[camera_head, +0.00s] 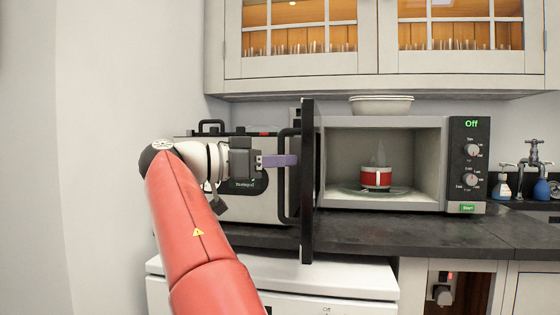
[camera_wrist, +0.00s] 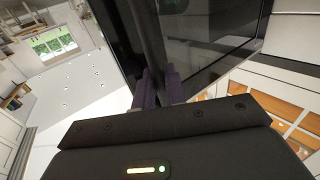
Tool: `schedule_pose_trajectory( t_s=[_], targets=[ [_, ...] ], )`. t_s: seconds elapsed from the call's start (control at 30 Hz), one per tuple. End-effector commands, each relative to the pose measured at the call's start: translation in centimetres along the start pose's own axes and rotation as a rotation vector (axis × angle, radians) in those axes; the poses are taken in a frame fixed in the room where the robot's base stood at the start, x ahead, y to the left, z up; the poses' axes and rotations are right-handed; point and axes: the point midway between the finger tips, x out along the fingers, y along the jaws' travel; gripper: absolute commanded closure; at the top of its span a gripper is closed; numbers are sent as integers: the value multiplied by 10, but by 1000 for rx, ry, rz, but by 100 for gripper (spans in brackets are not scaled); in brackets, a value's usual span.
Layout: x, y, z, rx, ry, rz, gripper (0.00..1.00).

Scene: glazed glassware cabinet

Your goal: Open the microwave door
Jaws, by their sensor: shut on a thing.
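The microwave (camera_head: 458,150) stands on the dark counter. Its door (camera_head: 307,180) is swung wide open and shows nearly edge-on at the left of the cavity. A red and white pot (camera_head: 376,177) sits on the turntable inside. The black door handle (camera_head: 286,175) is on the door's left-facing side. My gripper (camera_head: 283,160) reaches it from the left with its purple fingers shut on it. In the wrist view, the purple fingers (camera_wrist: 157,90) close around the dark handle bar (camera_wrist: 147,40), with the dark door glass (camera_wrist: 205,40) beside it.
A white bowl (camera_head: 381,105) rests on top of the microwave. A silver and black appliance (camera_head: 225,200) stands behind my arm, left of the door. A sink tap (camera_head: 535,155) and soap bottles are at the right. Glazed cabinets (camera_head: 300,40) hang above.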

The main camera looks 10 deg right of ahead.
Motion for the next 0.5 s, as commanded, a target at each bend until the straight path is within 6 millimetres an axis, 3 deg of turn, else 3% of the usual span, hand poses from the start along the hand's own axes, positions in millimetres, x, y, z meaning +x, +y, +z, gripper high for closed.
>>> schedule_pose_trajectory(
  t_s=[0.03, 0.07, 0.17, 0.5],
  targets=[
    [2, 0, -2, 1, 5, -2, 100],
    [2, 0, -2, 1, 5, -2, 85],
    [2, 0, -2, 1, 4, -1, 72],
    [-2, 0, -1, 1, 2, -2, 70]
  ],
)
